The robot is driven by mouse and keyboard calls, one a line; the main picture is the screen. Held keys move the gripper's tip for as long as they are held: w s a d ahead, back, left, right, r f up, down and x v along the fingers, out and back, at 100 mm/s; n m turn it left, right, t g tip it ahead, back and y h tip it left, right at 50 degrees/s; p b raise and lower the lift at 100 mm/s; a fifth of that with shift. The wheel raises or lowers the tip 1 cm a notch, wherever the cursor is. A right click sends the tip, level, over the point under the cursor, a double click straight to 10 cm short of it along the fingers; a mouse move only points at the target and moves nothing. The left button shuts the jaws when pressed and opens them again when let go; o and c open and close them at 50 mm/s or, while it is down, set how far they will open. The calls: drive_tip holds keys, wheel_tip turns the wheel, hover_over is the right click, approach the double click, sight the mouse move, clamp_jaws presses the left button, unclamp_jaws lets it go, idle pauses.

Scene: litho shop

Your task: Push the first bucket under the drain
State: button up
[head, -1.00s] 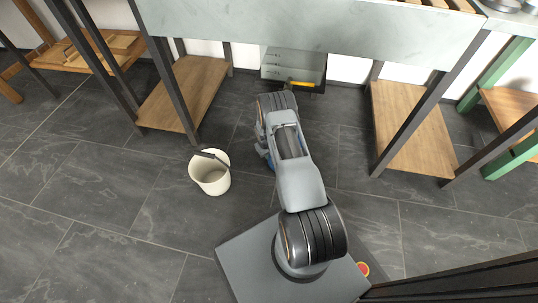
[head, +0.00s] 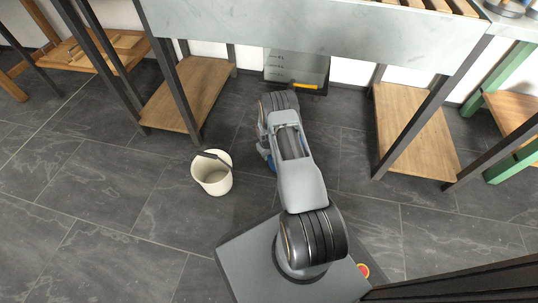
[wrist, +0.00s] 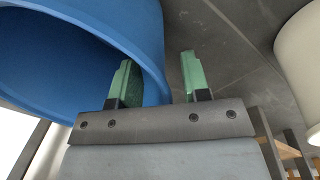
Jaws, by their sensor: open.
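A blue bucket (wrist: 130,22) fills the upper left of the wrist view, its open mouth towards the camera. My gripper (wrist: 160,78) is open at its rim. One green finger shows against the bucket's inside and the other outside its wall; I cannot tell whether either touches. In the head view my arm hides the gripper and most of what is below it; a sliver of blue shows beside the arm, too small to identify. A cream bucket (head: 212,178) stands upright on the floor left of my arm, and its side shows in the wrist view (wrist: 302,60). I cannot make out the drain.
A long grey trough (head: 310,32) on dark legs spans the back. A grey box with a yellow strip (head: 296,70) sits beneath it. Low wooden shelves (head: 187,92) and (head: 410,130) stand either side. The tiled floor (head: 95,215) at front left is clear.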

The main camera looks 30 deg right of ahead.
wheel_tip(320, 180, up, 13)
drive_tip(key=a+p, duration=0.1)
drive_tip(key=p, duration=0.4)
drive_tip(key=shift+f, duration=0.15)
